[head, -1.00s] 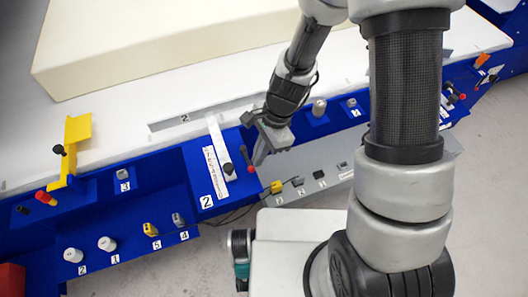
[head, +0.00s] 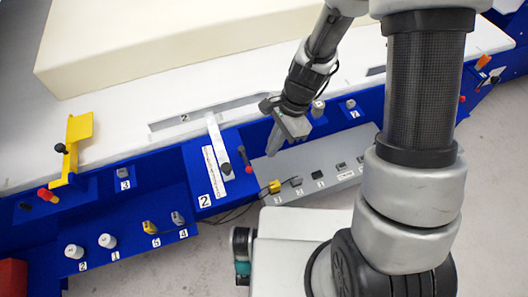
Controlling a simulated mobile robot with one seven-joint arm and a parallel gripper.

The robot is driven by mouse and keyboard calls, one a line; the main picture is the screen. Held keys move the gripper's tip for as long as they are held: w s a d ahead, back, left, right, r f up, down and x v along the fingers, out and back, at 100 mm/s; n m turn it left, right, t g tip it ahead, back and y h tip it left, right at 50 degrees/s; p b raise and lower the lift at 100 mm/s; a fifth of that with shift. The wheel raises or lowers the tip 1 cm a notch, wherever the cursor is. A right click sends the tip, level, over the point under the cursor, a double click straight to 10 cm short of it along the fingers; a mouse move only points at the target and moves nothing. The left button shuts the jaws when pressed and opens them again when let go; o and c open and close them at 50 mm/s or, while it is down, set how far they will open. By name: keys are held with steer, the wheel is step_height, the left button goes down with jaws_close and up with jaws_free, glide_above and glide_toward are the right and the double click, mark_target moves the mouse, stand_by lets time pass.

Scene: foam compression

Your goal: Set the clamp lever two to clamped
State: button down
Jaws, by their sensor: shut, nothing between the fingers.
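The blue panel marked 2 (head: 204,201) is in the middle of the head view. On its right edge is a thin dark lever with a red knob (head: 249,169), its knob towards the front. I take this as clamp lever two, though its label does not make this certain. Beside it to the left is a white bar with a black knob (head: 226,168), next to a printed scale. My gripper (head: 271,153) is shut and empty. In the picture it is just right of and above the red knob, apart from it, fingers pointing down.
A large cream foam block (head: 180,40) lies on the white table behind. A grey control box (head: 320,170) with several switches is below and right of my gripper. A yellow bracket (head: 76,145) stands at the left. Several knobs sit on the lower left blue panel (head: 150,205).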

steer(key=s+v, duration=0.1)
steer(key=v, duration=0.7)
steer(key=shift+w+a+p, duration=0.2)
steer(key=shift+w+p, duration=0.2)
steer(key=shift+s, duration=0.1)
